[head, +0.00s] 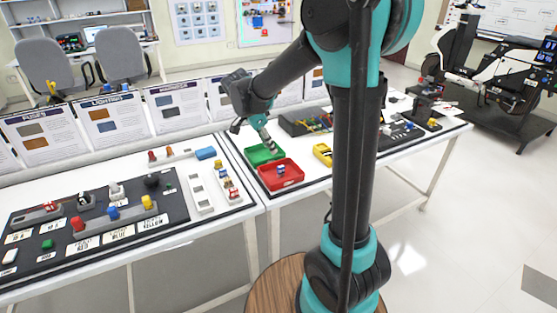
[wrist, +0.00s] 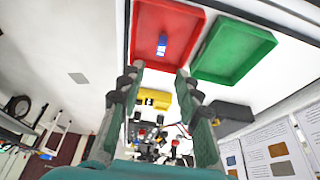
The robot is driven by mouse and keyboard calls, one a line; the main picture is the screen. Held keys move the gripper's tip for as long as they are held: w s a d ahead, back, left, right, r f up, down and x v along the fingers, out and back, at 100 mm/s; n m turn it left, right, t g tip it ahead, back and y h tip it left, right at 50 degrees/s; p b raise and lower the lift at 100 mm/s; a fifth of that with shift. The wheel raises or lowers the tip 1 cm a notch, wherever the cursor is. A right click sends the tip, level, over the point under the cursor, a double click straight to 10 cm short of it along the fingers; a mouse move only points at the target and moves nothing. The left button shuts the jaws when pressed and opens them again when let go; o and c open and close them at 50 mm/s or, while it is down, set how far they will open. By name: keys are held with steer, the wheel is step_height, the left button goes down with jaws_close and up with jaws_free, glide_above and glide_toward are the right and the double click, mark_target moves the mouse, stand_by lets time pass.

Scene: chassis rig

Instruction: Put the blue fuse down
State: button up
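A blue fuse with a white part (head: 281,169) lies inside the red tray (head: 291,183) on the right-hand table. The fuse also shows in the wrist view (wrist: 162,46), on the floor of the red tray (wrist: 196,28). My gripper (head: 268,141) is over the green tray (head: 254,159), just behind the red one. In the wrist view my gripper (wrist: 160,70) has its two fingers spread apart with nothing between them. The fuse is apart from the fingertips.
The green tray (wrist: 245,52) is beside the red one. The left table holds a dark board (head: 75,253) with several coloured parts. Upright info panels line the back.

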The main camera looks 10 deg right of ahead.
steer(key=s+d+f+n+t+y, duration=0.1)
steer(key=s+d+f+n, duration=0.2)
steer(key=s, duration=0.4)
steer(key=s+d+f+n+t+y, duration=0.1)
steer(key=s+d+f+n, duration=0.2)
steer(key=s+n, duration=0.3)
steer(key=s+d+f+n+y, duration=0.2)
steer(key=s+n, duration=0.3)
steer(key=s, duration=0.3)
steer(key=shift+s+d+f+t, duration=0.35)
steer(key=shift+d+f+t, duration=0.05)
steer(key=shift+f, duration=0.45)
